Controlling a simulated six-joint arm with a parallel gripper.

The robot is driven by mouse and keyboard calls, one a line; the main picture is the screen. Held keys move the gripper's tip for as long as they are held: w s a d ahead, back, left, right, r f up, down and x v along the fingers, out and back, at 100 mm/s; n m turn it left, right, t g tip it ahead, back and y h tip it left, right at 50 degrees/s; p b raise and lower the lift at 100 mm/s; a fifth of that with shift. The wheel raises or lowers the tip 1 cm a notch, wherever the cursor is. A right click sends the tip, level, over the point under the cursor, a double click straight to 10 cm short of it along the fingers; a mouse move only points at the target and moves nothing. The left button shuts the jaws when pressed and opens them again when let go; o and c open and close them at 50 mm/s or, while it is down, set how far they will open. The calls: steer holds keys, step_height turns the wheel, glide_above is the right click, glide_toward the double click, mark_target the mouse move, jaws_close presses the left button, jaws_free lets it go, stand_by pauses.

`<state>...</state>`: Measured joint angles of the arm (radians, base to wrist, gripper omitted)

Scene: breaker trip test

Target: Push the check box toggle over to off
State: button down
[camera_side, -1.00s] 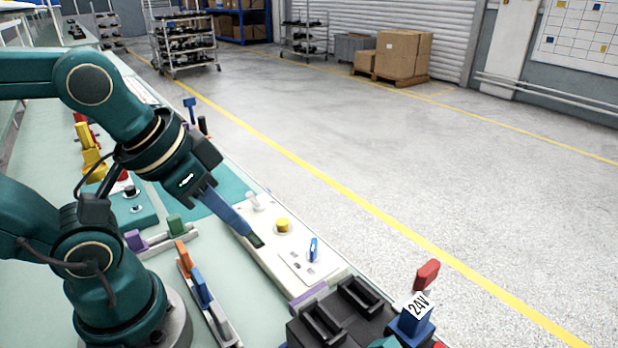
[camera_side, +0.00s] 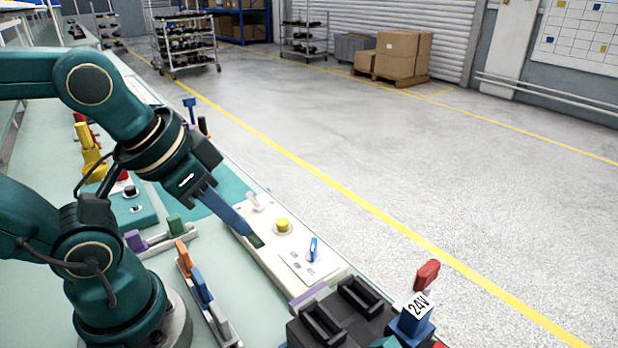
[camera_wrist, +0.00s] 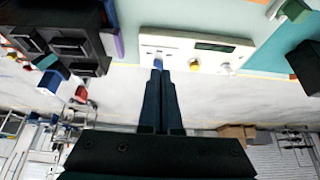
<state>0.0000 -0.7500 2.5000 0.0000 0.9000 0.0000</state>
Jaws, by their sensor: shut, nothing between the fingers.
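The check box is a white panel (camera_side: 275,262) on the bench in the side view, with a dark display window, a yellow button (camera_side: 283,225), a pale stubby lever (camera_side: 254,201) and a slim blue lever (camera_side: 313,249). The blue lever stands near upright; which lever is the toggle is not marked. My gripper (camera_side: 248,235) is shut and empty, its tips over the display side of the box. In the wrist view my gripper (camera_wrist: 159,68) points at the panel (camera_wrist: 172,46), its tips in line with the blue lever (camera_wrist: 157,63). I cannot tell whether they touch.
A black block with slots (camera_side: 345,310) and a blue 24V block (camera_side: 414,318) with a red handle (camera_side: 427,274) stand close beside the box. Rails with coloured levers (camera_side: 201,286) lie nearer my base.

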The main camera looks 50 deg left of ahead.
steer(key=c, duration=0.9)
jaws_free()
steer(key=shift+o, duration=0.4)
steer(key=shift+m, duration=0.3)
steer(key=m+g+y, duration=0.1)
steer(key=m+g, duration=0.3)
steer(key=m, duration=0.1)
glide_toward(250, 193)
steer(key=w+d, duration=0.2)
steer(key=d, duration=0.2)
steer(key=shift+n+g, duration=0.6)
steer(key=a+f, duration=0.4)
steer(key=f, duration=0.1)
steer(key=shift+s+a+f, duration=0.2)
steer(key=shift+s, duration=0.1)
steer(key=shift+a+f, duration=0.1)
steer(key=shift+f, duration=1.1)
steer(key=shift+a+f, duration=0.15)
steer(key=shift+f, duration=1.1)
